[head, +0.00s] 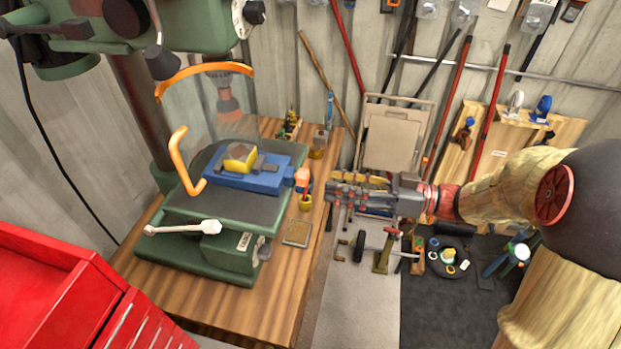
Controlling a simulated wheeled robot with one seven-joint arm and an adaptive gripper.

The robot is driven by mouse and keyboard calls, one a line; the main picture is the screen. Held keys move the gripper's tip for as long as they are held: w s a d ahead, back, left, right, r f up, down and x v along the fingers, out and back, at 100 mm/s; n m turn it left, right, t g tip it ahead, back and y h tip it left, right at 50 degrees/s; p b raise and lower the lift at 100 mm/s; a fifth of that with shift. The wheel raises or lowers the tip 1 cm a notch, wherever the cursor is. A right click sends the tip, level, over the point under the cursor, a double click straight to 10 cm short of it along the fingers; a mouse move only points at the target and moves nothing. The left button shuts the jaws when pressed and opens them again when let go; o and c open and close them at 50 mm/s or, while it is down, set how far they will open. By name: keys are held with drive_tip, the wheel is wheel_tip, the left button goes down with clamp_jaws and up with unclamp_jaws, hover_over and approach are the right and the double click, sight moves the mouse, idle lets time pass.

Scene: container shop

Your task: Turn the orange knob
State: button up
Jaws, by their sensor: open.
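A small orange knob (303,179) shows at the right end of the blue vise (225,183) on the green drill press table. My gripper (331,192) reaches in from the right and points left at the knob. Its fingers are open, and a short gap shows between the fingertips and the knob. Nothing shows between the fingers. The knob's underside and its joint with the vise are too small to make out.
The green drill press (205,248) stands on a wooden bench (180,293), with an orange-edged clear guard (222,105) over the vise. A small yellow container (305,204) sits below the knob. A red tool chest (65,290) stands at lower left.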

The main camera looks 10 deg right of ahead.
sight(308, 179)
drive_tip(key=x, duration=0.6)
drive_tip(key=shift+w+a+b, duration=0.1)
drive_tip(key=shift+a+b, duration=0.2)
drive_tip(key=shift+b, duration=0.1)
drive_tip(key=shift+c, duration=0.7)
drive_tip(key=c, duration=1)
